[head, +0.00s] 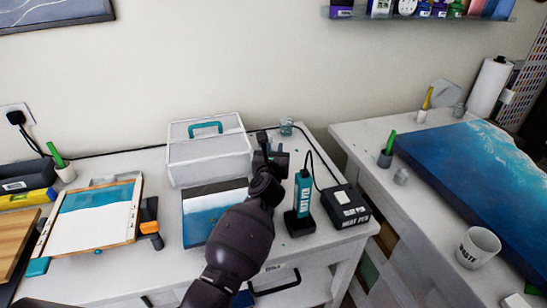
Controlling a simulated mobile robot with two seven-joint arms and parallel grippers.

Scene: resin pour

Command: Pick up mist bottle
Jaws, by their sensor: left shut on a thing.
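My left gripper (271,152) reaches over the back of the left table, between the white case and the heat pen. It is shut on a slim, dark-topped thing (262,137), probably the mist bottle, which stands up just past the fingers. The gripper and wrist hide most of it, so its body and whether it touches the table cannot be told. My right gripper is not in view.
A white case with a teal handle (207,160) stands close left. The heat pen (303,192) in its stand and its black control box (346,205) are close right, with a cable. A small clear jar (286,126) stands behind. A blue-and-white panel (203,222) lies in front.

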